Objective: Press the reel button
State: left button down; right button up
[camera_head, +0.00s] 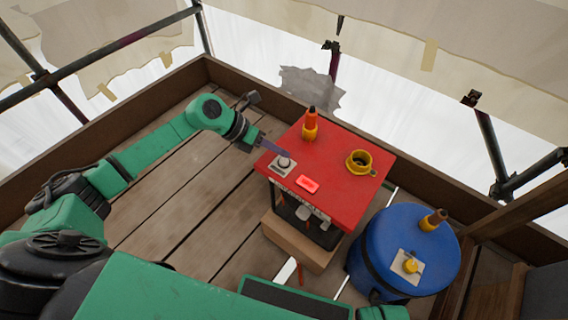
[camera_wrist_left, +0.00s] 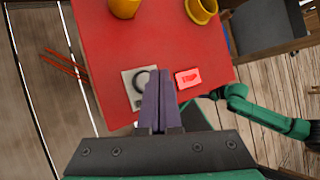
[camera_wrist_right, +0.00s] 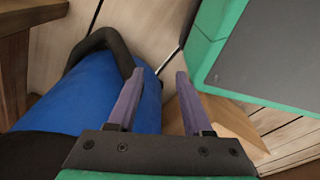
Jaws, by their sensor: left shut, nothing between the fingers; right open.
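A round grey button on a pale square plate (camera_head: 284,163) sits at the left corner of a red tabletop (camera_head: 340,165). It also shows in the left wrist view (camera_wrist_left: 142,81). A lit red rectangular panel (camera_head: 307,184) with a mark on it lies beside it; it also shows in the left wrist view (camera_wrist_left: 188,78). My left gripper (camera_head: 284,153) is shut and empty, its tips right beside the round button and partly over its plate; I cannot tell whether they touch. My right gripper (camera_wrist_right: 158,74) is open and empty, near the blue drum (camera_wrist_right: 62,95).
The blue drum (camera_head: 385,245) at right carries a brown-and-yellow piece (camera_head: 433,220) and a pale plate with a yellow knob (camera_head: 408,266). Wooden planks at left are clear.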

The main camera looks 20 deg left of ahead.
aim_at(280, 162)
pick_arm(q)
jog(key=shift+f, duration=0.4)
pick_arm(e)
jog(key=shift+w+a+r, duration=0.1)
jog(key=shift+w+r, duration=0.25)
jog(key=shift+w, duration=0.2)
pick_arm(q)
jog(key=shift+f, duration=0.1)
pick_arm(e)
jog(key=shift+f, duration=0.15)
dwell(1.0)
pick_arm(q)
jog(key=shift+f+b, duration=0.35)
jog(key=shift+b, duration=0.1)
pick_arm(e)
jog(key=shift+f, duration=0.2)
pick_arm(q)
jog(key=shift+f+b, duration=0.35)
jog(key=shift+f, duration=0.1)
pick_arm(e)
jog(key=shift+f, duration=0.4)
pick_arm(q)
jog(key=shift+r, duration=0.15)
pick_arm(e)
jog(key=shift+r, duration=0.15)
pick_arm(q)
jog(key=shift+r+p, duration=0.7)
jog(key=shift+r, duration=0.05)
pick_arm(e)
jog(key=shift+r, duration=0.6)
